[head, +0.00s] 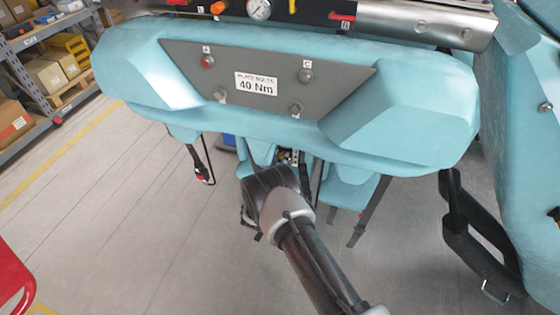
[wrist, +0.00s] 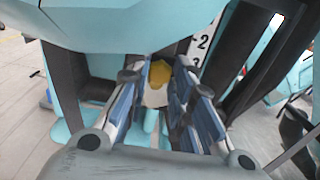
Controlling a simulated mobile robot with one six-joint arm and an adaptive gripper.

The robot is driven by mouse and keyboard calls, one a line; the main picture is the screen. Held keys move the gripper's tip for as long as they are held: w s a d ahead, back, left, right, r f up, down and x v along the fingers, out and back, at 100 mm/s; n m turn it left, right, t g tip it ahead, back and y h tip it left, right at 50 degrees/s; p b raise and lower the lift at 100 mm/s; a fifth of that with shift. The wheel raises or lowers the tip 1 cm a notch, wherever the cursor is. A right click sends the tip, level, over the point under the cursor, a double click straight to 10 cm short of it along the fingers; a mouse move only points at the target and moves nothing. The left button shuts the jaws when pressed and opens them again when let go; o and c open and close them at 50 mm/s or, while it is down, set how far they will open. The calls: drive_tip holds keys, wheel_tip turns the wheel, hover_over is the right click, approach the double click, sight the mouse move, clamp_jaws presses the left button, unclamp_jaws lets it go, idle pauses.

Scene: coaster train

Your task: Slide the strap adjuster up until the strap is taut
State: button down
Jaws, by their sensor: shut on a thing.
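In the wrist view, my gripper (wrist: 158,80) has its two blue-padded fingers around a small yellow piece (wrist: 158,72), which looks like the strap adjuster. The gripper is shut on it. A dark strap (wrist: 182,47) shows just behind and above the fingertips, under the teal edge. How taut this strap is, I cannot tell. In the head view, my wrist hides most of the gripper and the adjuster, below the middle of the teal seat back.
A white scale with numbers (wrist: 202,45) stands right of the fingertips. The teal seat back (head: 410,115) overhangs close above my wrist. Another strap with a red-marked buckle (head: 199,172) hangs at left. A black restraint bar (head: 468,240) is at right. The floor at left is open.

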wheel_tip(320, 180, up, 3)
drive_tip(key=shift+r+p, duration=0.1)
drive_tip(key=shift+p, duration=0.4)
drive_tip(key=c, duration=1.4)
unclamp_jaws()
drive_tip(key=shift+o, duration=0.2)
drive_tip(key=v, duration=1.2)
